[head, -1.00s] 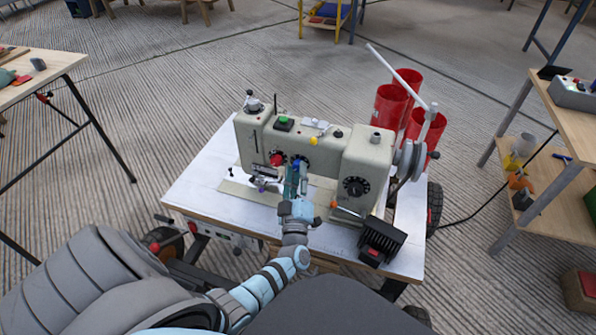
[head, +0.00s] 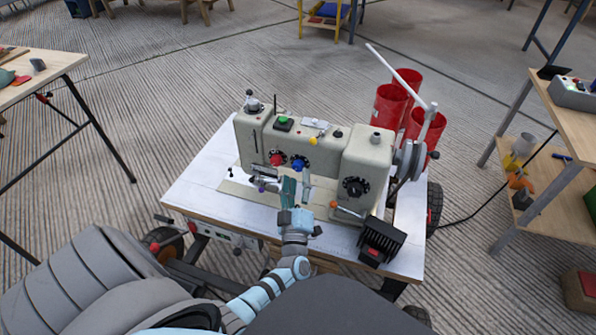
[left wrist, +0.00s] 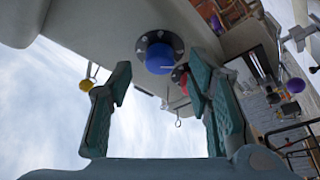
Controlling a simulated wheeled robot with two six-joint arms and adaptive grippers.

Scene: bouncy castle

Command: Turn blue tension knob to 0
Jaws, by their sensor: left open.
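The blue tension knob (head: 298,163) sits on a black dial on the front of the beige sewing machine (head: 366,158), just right of a red knob (head: 277,159). In the left wrist view, the blue knob (left wrist: 159,58) lies ahead of and between the teal fingers, with the red knob (left wrist: 182,79) partly behind the right finger. The dial markings are too small to read. My left gripper (head: 296,186) is open and empty, in front of the machine and apart from the knob. My right gripper is not in view.
The machine stands on a white-topped table (head: 205,183). A black dial (head: 355,187), an orange-tipped lever (head: 334,204) and a black box (head: 382,240) are to the gripper's right. A yellow ball (left wrist: 86,85) shows in the left wrist view.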

